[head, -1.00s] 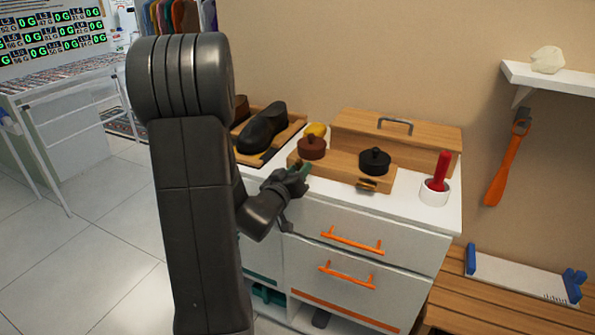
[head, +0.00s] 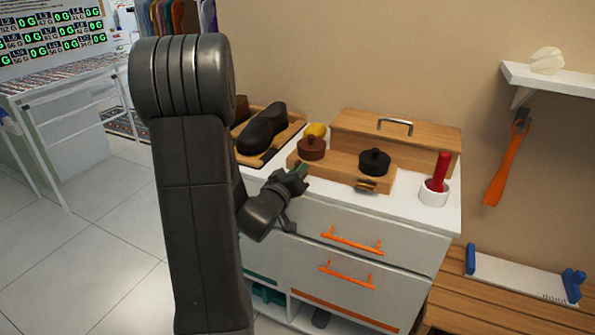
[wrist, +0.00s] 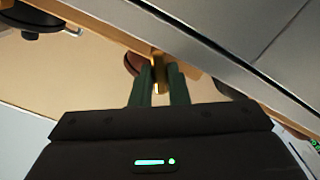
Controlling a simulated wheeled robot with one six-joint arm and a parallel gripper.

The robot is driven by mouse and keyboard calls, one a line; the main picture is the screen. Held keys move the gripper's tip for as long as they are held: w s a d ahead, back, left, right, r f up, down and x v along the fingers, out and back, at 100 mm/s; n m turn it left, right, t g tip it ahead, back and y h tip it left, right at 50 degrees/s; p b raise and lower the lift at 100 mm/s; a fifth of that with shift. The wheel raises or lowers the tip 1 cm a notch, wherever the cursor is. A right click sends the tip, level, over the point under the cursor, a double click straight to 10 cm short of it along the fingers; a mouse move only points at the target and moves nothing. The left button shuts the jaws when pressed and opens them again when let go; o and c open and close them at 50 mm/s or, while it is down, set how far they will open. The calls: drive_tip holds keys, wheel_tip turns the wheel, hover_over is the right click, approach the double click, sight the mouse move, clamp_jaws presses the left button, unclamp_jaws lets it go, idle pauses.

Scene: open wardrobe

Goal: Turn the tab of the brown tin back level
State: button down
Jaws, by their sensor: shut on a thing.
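The brown tin (head: 311,149), round with a knob on its lid, sits at the left end of the wooden holder (head: 335,172) on the white cabinet top. A piece of the tin shows in the wrist view (wrist: 132,64), beside my fingers. My gripper (head: 302,169) is at the holder's front left, below the tin. In the wrist view its green fingers (wrist: 159,74) are shut on a small brass tab (wrist: 157,66), which runs lengthwise between them. My fingers hide part of the tab, and its exact tilt is hard to tell.
A black tin (head: 374,162) stands to the right in the holder, with a brass tab (head: 367,186) below it. A wooden box (head: 400,140) is behind. Orange drawer handles (head: 352,241) stick out below.

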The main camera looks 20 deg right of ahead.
drive_tip(key=n+p, duration=0.2)
drive_tip(key=n, duration=0.4)
drive_tip(key=n+p, duration=0.1)
drive_tip(key=n, duration=0.4)
drive_tip(key=shift+a+f+p, duration=0.1)
drive_tip(key=shift+f+p, duration=0.05)
drive_tip(key=shift+p, duration=0.2)
drive_tip(key=shift+n, duration=0.4)
drive_tip(key=c, duration=1.4)
unclamp_jaws()
drive_tip(key=v, duration=1.3)
drive_tip(key=shift+s+a+b, duration=0.25)
drive_tip(key=shift+s+b, duration=0.05)
drive_tip(key=shift+b, duration=0.15)
